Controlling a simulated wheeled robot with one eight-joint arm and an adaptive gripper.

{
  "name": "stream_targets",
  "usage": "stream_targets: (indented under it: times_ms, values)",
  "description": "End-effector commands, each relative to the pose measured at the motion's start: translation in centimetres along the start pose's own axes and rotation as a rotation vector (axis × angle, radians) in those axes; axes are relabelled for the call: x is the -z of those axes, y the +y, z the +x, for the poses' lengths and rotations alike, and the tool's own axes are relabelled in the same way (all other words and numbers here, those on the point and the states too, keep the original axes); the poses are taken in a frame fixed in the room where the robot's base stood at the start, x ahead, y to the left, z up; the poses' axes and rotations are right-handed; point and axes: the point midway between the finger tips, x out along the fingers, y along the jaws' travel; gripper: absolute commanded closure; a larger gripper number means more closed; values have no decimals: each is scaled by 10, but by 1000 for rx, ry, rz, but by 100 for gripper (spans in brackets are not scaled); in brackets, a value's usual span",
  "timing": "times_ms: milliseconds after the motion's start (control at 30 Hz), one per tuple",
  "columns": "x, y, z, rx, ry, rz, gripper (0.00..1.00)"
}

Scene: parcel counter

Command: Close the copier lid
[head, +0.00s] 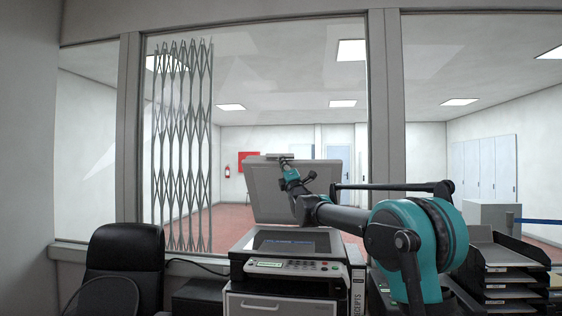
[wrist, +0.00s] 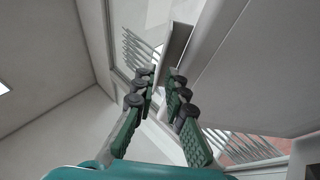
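The copier (head: 290,270) stands in the middle of the head view, with its glass (head: 285,243) bare. Its grey lid (head: 262,190) is raised and leans back, nearly upright. A small tab (head: 280,156) sits on the lid's top edge. My gripper (head: 285,170) is in front of the lid's upper part, close below the tab. In the wrist view my gripper (wrist: 163,76) has its two green fingers apart, with a grey strip (wrist: 176,45) of the lid seen between or just beyond the tips. I cannot tell whether the fingers touch it. The lid (wrist: 240,80) fills the right side.
A black chair (head: 125,255) stands left of the copier. A stack of black trays (head: 508,270) is at the right. A window with a folding metal grille (head: 182,145) is behind the copier. My arm reaches in from the right.

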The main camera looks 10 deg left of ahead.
Motion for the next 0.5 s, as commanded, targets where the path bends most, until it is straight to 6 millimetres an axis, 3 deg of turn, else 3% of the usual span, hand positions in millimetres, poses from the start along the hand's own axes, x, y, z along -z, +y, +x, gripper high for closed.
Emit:
stream_targets:
  times_ms: [200,500]
  values:
    - [0,0,21,0,0,0,88]
    - [0,0,24,0,0,0,88]
